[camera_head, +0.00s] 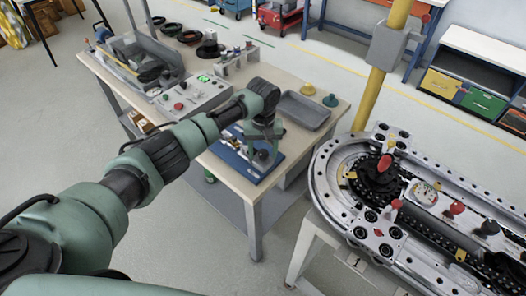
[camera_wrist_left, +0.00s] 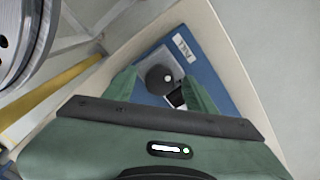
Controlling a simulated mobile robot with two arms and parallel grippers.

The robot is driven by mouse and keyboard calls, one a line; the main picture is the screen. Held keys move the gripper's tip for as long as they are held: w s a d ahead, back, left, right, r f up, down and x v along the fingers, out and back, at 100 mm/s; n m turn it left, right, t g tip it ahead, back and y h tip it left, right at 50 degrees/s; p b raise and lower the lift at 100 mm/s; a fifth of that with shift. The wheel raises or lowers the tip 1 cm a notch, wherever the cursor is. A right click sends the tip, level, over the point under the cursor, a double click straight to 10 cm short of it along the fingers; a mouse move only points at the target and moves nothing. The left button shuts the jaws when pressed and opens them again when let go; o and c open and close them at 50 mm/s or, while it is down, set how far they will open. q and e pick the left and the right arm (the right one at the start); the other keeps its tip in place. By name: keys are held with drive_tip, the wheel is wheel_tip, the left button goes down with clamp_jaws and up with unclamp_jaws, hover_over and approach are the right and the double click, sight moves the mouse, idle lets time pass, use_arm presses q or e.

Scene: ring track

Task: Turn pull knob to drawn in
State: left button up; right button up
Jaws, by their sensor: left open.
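In the head view the blue plate (camera_head: 233,163) lies at the front right corner of the wooden table, and my gripper largely hides the knob. My left gripper (camera_head: 264,152) is over the plate, pointing down. In the left wrist view its two green fingers (camera_wrist_left: 162,82) are open, with the knob showing between them. I cannot tell whether they touch it. My right gripper is not in view.
A grey tray (camera_head: 302,112) and a control box (camera_head: 193,98) with a red button share the wooden table (camera_head: 228,178). The metal ring track (camera_head: 333,195) stands close by on the right, with a yellow post (camera_head: 372,95) behind it. Open floor lies in front.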

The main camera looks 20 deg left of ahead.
use_arm(q)
drive_tip(key=shift+f, duration=0.45)
clamp_jaws()
